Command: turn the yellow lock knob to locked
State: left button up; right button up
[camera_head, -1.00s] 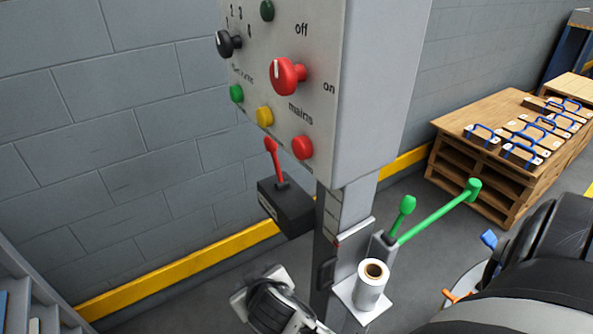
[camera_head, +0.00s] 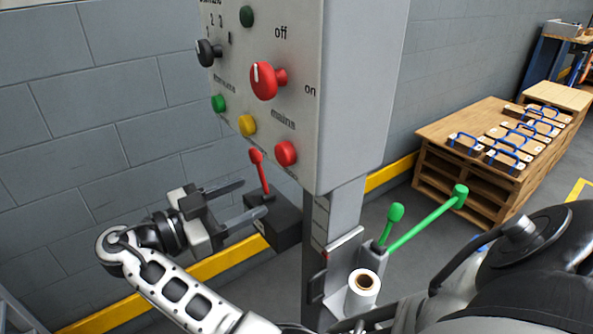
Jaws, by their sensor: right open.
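A grey control panel (camera_head: 309,145) stands on a post. It carries a small round yellow piece (camera_head: 247,125) at its lower left; I cannot tell whether this is the lock knob, and no lock marking is readable. My right gripper (camera_head: 254,197) is open and empty, below the yellow piece and apart from it. Its two fingers point right, toward a red lever (camera_head: 259,172) on a black box (camera_head: 284,229). The lower finger overlaps the box edge in the picture; contact cannot be told. My left gripper is not in view.
The panel also has a red mains knob (camera_head: 264,82), a black knob (camera_head: 207,52), a green button (camera_head: 218,103) and a red button (camera_head: 286,153). Green levers (camera_head: 425,220) and a white roll (camera_head: 363,290) are at the post's right. A block wall (camera_head: 110,100) stands behind.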

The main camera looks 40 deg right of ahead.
jog(key=s+d+p, duration=0.1)
jog(key=d+p, duration=0.1)
jog(key=d, duration=1)
jog(key=shift+s, duration=0.15)
jog(key=c, duration=1)
